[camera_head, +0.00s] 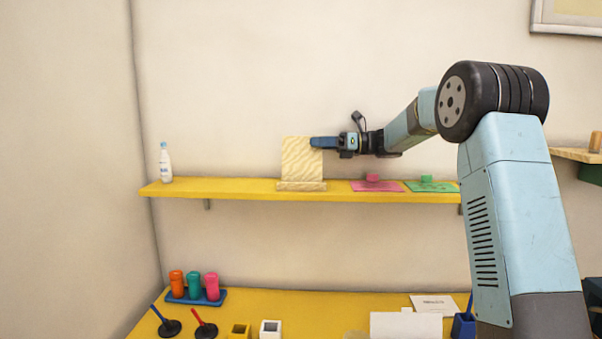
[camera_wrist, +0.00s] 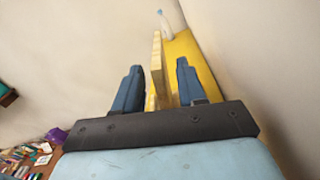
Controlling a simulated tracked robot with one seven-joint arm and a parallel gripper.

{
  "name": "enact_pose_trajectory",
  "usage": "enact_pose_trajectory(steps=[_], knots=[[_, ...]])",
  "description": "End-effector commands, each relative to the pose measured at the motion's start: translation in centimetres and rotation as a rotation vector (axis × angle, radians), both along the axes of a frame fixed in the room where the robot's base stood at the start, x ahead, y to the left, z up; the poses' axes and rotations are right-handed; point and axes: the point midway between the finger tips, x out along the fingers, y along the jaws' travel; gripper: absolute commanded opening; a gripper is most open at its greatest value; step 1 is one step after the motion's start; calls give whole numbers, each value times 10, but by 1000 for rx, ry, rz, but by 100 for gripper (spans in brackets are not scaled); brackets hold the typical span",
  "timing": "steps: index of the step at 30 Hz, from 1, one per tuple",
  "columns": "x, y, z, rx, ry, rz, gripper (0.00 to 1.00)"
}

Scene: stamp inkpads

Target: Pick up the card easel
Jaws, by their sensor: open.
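The card easel (camera_head: 302,160) is a pale wood-grained upright panel with a low ledge at its foot. It stands on the yellow shelf (camera_head: 235,188). My gripper (camera_head: 314,143) is at the upper right edge of the easel in the head view. In the wrist view the easel (camera_wrist: 158,65) shows edge-on between the two blue fingers of my gripper (camera_wrist: 160,80), which are apart. There is a gap between the easel and the right finger. I cannot tell whether the left finger touches it.
A white bottle (camera_head: 165,163) stands at the shelf's left end. A pink pad (camera_head: 377,187) and a green pad (camera_head: 432,187) lie right of the easel. Below, a yellow table (camera_head: 290,305) holds a blue rack of coloured stampers (camera_head: 195,296). The wall is close behind the shelf.

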Motion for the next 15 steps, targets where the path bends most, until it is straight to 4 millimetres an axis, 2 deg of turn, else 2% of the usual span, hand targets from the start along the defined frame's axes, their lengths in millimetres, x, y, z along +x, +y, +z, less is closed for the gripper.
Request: enact_pose_trajectory(steps=[8, 15], knots=[[1, 38, 0, 1, 0, 3, 40], [1, 42, 0, 1, 0, 2, 40]])
